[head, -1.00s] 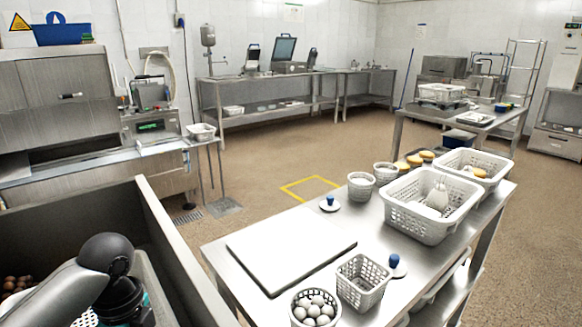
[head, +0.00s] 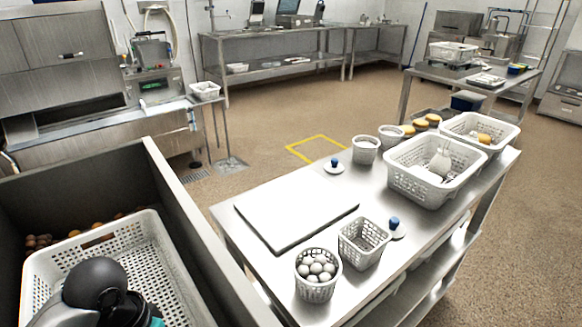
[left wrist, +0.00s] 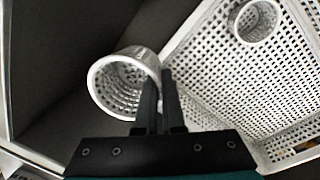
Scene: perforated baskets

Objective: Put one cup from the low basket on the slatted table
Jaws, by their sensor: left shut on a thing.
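The low basket (head: 158,232) is a large white perforated basket inside a dark-walled bin at the lower left of the head view. It also shows in the left wrist view (left wrist: 285,85). My left gripper (left wrist: 160,84) is shut on the side of a white perforated cup (left wrist: 104,69), whose open mouth faces the camera. Another white cup (left wrist: 244,20) is in the basket at the upper right of the wrist view. In the head view, my left arm hides its gripper and the held cup. My right gripper is not in view. I cannot make out which table is slatted.
A steel table (head: 258,262) stands right of the bin wall (head: 190,225). It carries a flat board (head: 296,211), a round basket of pale balls (head: 317,290), a square basket (head: 364,255) and larger baskets (head: 400,185). A small stand with a white basket (head: 205,91) is farther back.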

